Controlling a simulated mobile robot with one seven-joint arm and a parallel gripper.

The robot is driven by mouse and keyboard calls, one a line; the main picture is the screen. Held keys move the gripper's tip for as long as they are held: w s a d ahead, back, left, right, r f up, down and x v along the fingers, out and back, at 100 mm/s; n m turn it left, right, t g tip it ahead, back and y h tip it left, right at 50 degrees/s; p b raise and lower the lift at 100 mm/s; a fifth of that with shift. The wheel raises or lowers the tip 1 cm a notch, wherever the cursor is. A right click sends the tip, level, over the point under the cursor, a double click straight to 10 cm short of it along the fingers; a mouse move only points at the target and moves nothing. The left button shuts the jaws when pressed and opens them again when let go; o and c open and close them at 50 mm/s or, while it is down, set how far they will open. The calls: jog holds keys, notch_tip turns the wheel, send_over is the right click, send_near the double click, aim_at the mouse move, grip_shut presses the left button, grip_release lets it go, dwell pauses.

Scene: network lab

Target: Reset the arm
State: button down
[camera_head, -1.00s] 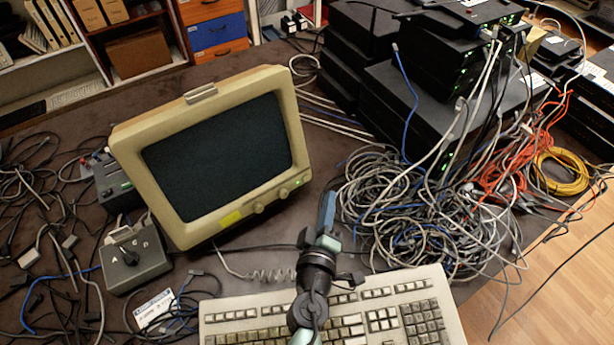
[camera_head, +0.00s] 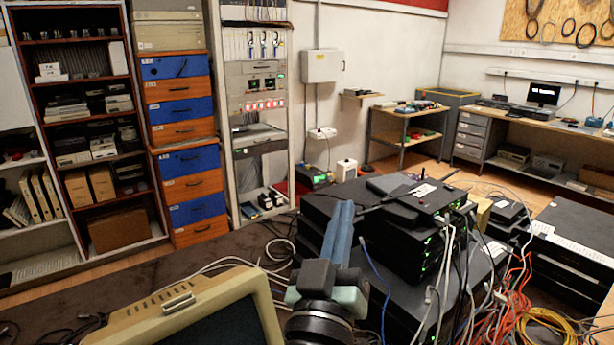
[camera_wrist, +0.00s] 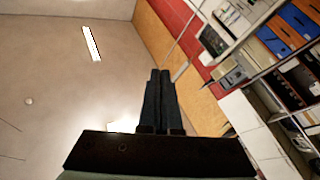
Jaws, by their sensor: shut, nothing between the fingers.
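My gripper (camera_head: 341,215) stands upright in the lower middle of the head view, its blue-grey fingers pointing up and together. It is in front of the stacked black network boxes and to the right of the beige monitor. In the wrist view my gripper (camera_wrist: 160,75) shows its two dark fingers side by side, touching, with nothing between them. Beyond the fingertips in the wrist view are the ceiling and a tilted wall with shelves.
The beige monitor (camera_head: 190,312) is at the lower left. Black network boxes (camera_head: 415,225) with cables stand close at right. Orange cables (camera_head: 512,310) hang near the right edge. A bookshelf (camera_head: 137,199) and blue and orange drawers (camera_head: 190,161) line the back. Air above the monitor is clear.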

jog(key=s+a+r+t+y+p, duration=0.1)
jog(key=s+r+t, duration=0.1)
jog(key=s+r, duration=0.3)
jog(key=s+a+r+m+t+y, duration=0.1)
jog(key=s+r, duration=0.4)
jog(key=r, duration=0.8)
jog(key=s+a+r+t+y+p, duration=0.1)
jog(key=s+a+r+t+y, duration=0.1)
jog(key=s+r, duration=0.3)
notch_tip(320, 180, up, 5)
jog(key=shift+s+a+f+t+y+p, duration=0.1)
jog(key=shift+s+a+t+y+p, duration=0.25)
jog(key=shift+y, duration=0.35)
